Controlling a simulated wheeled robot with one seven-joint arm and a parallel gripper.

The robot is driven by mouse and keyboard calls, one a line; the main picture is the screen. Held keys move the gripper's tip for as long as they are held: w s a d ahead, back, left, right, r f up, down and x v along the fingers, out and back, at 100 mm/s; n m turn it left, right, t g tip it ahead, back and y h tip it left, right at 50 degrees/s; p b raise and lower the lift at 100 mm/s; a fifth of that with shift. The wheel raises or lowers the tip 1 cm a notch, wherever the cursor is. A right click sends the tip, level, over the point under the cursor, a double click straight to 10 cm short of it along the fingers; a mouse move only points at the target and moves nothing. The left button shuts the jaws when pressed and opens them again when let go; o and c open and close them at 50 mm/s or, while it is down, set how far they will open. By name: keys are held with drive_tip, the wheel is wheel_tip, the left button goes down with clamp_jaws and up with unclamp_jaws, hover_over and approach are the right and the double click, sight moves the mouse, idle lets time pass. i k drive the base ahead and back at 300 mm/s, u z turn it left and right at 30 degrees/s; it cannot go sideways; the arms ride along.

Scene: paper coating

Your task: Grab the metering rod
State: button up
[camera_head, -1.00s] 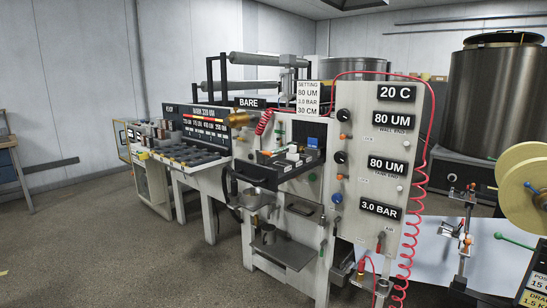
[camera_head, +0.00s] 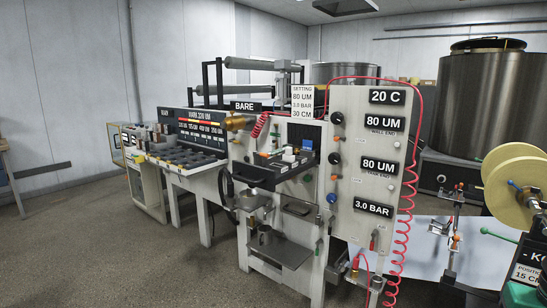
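No part can be picked out for certain as the metering rod at this size. A dark tray with several round holes and small upright pieces (camera_head: 185,157) sits at the left of the coating machine, below a board of coloured labels (camera_head: 205,122). A brass-coloured cylinder (camera_head: 238,122) sticks out beside the BARE sign (camera_head: 246,106). Grey rollers (camera_head: 250,63) lie across the top of the machine. My gripper is not in view.
The white panel (camera_head: 350,160) carries readings of 20 C, 80 UM and 3.0 BAR. A coiled red hose (camera_head: 404,232) hangs at its right. A yellow reel (camera_head: 512,188) stands at the far right. The grey floor (camera_head: 110,260) at the left front is open.

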sight(272, 153)
drive_tip(key=i, duration=1.65)
